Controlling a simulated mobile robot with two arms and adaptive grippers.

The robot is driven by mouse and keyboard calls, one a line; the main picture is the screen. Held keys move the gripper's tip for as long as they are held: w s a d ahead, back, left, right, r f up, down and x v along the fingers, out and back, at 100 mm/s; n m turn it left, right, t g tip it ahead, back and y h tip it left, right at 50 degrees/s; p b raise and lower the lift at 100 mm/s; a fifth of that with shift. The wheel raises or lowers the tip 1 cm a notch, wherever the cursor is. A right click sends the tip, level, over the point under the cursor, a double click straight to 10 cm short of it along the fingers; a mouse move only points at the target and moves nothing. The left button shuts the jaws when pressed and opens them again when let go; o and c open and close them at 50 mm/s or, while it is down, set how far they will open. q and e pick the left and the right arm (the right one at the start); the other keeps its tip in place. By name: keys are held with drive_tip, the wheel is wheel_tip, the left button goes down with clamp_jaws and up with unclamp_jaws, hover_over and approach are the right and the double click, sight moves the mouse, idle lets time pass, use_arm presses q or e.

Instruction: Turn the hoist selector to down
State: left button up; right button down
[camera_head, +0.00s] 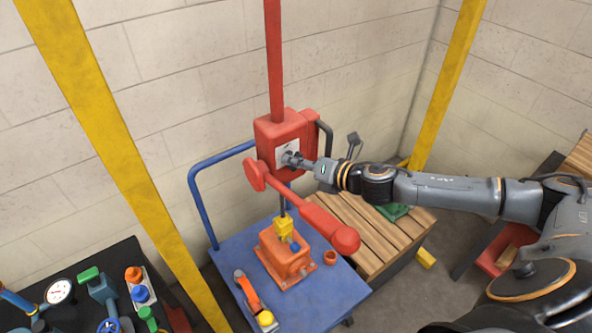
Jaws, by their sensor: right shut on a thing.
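The red hoist box (273,137) hangs on a red post and carries a pale selector plate (282,149) on its front face. My right gripper (293,160) reaches in from the right and is shut at this plate, on the hoist selector. The gripper covers the selector, so its pointing direction cannot be told. A red lever with a round knob (345,240) slants down to the right below the box. My left gripper is not in view.
Below the hoist, an orange motor (282,258) with a yellow hook block (284,228) sits on a blue cart (318,300). A slatted wooden pallet (345,215) stands to the right. Yellow posts flank the hoist. A dark bench (100,262) with fittings is at lower left.

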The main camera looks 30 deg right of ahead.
drive_tip(key=m+y+b, duration=0.1)
drive_tip(key=m+b, duration=0.1)
drive_tip(key=b, duration=0.1)
drive_tip(key=m+t+y+b, duration=0.1)
drive_tip(key=m+b, duration=0.1)
drive_tip(key=b, duration=0.2)
drive_tip(key=m+b, duration=0.2)
drive_tip(key=b, duration=0.1)
drive_tip(key=shift+f+y, duration=0.3)
drive_tip(key=shift+y, duration=0.1)
drive_tip(key=shift+r+m+t+b, duration=0.2)
drive_tip(key=shift+m+t+b, duration=0.4)
drive_tip(key=shift+m+b, duration=0.6)
drive_tip(key=c, duration=1.4)
unclamp_jaws()
drive_tip(key=shift+v, duration=6.05)
